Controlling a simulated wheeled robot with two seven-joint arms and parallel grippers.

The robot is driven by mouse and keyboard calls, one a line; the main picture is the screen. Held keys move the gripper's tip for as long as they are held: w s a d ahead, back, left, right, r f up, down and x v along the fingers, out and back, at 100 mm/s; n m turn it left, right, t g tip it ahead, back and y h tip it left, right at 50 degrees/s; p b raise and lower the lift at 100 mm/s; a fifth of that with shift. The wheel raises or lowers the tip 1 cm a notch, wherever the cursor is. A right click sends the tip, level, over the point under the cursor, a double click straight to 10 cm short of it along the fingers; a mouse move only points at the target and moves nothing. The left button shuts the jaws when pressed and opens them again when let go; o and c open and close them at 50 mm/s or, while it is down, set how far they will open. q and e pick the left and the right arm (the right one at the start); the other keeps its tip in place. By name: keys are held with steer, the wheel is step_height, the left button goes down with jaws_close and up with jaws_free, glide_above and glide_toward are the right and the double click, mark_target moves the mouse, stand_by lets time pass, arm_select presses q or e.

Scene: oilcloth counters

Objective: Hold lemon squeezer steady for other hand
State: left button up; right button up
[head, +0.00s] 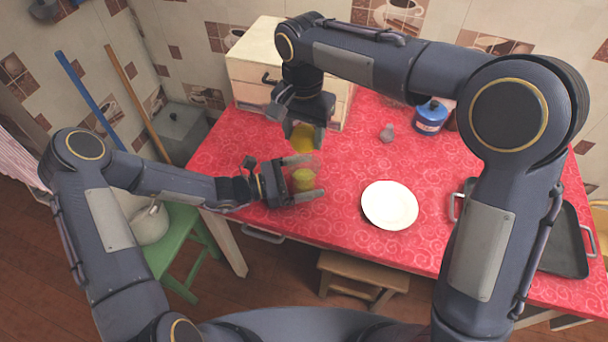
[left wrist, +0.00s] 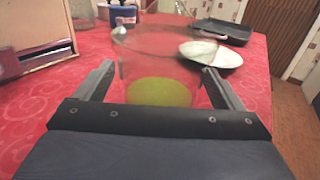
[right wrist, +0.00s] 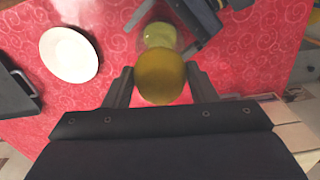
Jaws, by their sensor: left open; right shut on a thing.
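A clear, cup-like vessel with a yellow-green bottom, apparently the lemon squeezer (head: 303,180), stands on the red counter. My left gripper (head: 318,177) is open, with its fingers on either side of it; in the left wrist view the squeezer (left wrist: 160,92) shows between the fingers, and I cannot tell whether they touch it. My right gripper (head: 303,128) is shut on a rounded yellow piece, seemingly a lemon (head: 307,141), just above the squeezer. In the right wrist view the lemon (right wrist: 160,76) partly covers the squeezer (right wrist: 160,36) beneath.
The red patterned counter (head: 345,235) holds a white plate (head: 390,205) to the right. A pale drawer box (head: 250,70) stands behind, with a small grey object (head: 387,133) and a blue canister (head: 430,117) at the back. A dark tray (head: 562,240) lies far right.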

arm_select(q)
steer(key=v, duration=1.1)
steer(key=shift+s+a, duration=0.1)
steer(key=shift+a, duration=0.45)
steer(key=shift+s, duration=0.15)
